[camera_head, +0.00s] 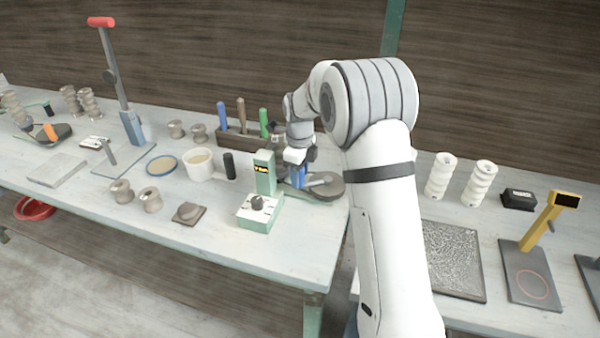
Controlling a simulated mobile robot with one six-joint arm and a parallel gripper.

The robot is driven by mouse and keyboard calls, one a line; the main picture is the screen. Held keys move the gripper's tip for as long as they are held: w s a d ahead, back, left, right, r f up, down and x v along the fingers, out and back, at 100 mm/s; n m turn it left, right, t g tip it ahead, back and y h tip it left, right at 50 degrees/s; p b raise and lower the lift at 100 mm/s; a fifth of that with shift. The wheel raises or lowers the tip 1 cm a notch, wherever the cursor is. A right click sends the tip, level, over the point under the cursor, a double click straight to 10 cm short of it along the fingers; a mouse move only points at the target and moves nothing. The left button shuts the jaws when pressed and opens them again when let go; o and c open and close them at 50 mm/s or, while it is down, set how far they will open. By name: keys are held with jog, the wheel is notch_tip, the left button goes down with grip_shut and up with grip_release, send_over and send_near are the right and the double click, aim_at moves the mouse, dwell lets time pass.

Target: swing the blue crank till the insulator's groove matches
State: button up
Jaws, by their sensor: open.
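My gripper (297,165) is open and points down over the middle of the bench, just right of a green upright block. A blue part (298,178), which may be the crank, shows right beneath it; whether the fingers touch it or stand around it I cannot tell. It is by a dark grey round plate (327,188) on a green base. Two white ribbed insulators (439,176) (480,184) stand upright on the right. Grey-brown ribbed pieces (151,199) stand on the left. I cannot make out which insulator has the groove in question.
A green box with a dark knob (257,206) stands in front of the gripper. A tool rack (236,138) is behind it, and a white cup (199,165) to its left. A red-handled press (118,90) rises at the left. My arm hides the bench's centre right.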

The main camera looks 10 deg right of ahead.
notch_tip(320, 180, up, 8)
jog(key=shift+f+b, duration=0.1)
jog(key=shift+b, duration=0.2)
dwell(0.7)
jog(key=s+d+r+n+t, duration=0.1)
jog(key=s+d+r+n, duration=0.1)
jog(key=s+n, duration=0.5)
jog(key=s+d+r+n, duration=0.2)
jog(key=s+d+n, duration=0.15)
jog(key=s, duration=0.55)
jog(key=s+d+r+n+t, duration=0.1)
jog(key=s+r+n, duration=0.2)
jog(key=s+n, duration=0.4)
jog(key=s+d+f+n, duration=0.1)
jog(key=s+n, duration=0.2)
jog(key=s, duration=0.2)
jog(key=s+f+n, duration=0.2)
jog(key=s+n, duration=0.1)
jog(key=s, duration=0.2)
jog(key=shift+s+d+f+t, duration=0.25)
jog(key=shift+d+t, duration=0.1)
jog(key=shift+t, duration=0.05)
jog(key=shift+c, duration=1)
